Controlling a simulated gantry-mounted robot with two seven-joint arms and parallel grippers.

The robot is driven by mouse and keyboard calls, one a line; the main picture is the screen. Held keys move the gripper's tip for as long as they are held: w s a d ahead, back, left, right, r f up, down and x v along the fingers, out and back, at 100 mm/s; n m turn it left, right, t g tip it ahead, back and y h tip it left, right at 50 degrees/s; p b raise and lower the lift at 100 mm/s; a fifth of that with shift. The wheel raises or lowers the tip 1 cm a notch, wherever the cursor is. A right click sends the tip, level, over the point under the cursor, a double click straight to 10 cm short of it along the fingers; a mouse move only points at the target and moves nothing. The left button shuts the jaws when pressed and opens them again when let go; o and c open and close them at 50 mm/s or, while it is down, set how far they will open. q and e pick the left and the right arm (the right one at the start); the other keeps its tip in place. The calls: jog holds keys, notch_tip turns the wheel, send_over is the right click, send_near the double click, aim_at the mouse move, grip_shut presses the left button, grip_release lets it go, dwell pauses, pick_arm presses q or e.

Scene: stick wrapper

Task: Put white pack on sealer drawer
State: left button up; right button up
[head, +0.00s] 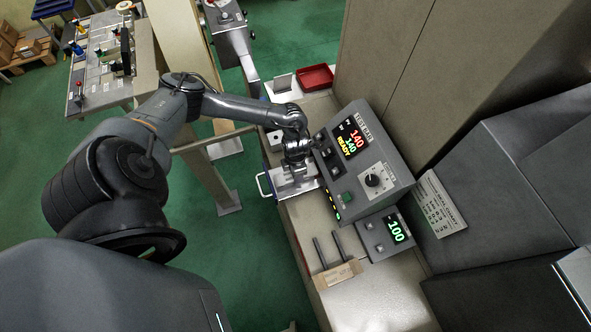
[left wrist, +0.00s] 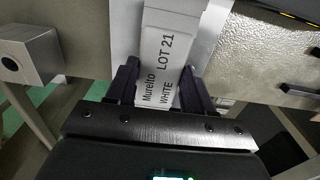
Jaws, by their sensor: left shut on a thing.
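The white pack (left wrist: 168,52) fills the top middle of the left wrist view, with "Murelto LOT 21 WHITE" printed on it. My left gripper (left wrist: 163,82) is shut on it, with one dark finger on each side. In the head view my left gripper (head: 298,166) is over the sealer drawer (head: 286,187), which is pulled out of the sealer (head: 358,160) with its handle to the left. A pale plate (left wrist: 124,30) of the drawer shows behind the pack; I cannot tell whether the pack touches it. My right gripper is not in view.
A red tray (head: 315,77) lies behind the sealer. A small display unit (head: 386,236) and a wooden holder with two dark uprights (head: 338,274) are on the front counter. A tall cabinet wall (head: 385,60) stands behind.

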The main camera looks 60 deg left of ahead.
pick_arm(q)
jog(key=shift+f, duration=0.1)
jog(key=o, duration=1.1)
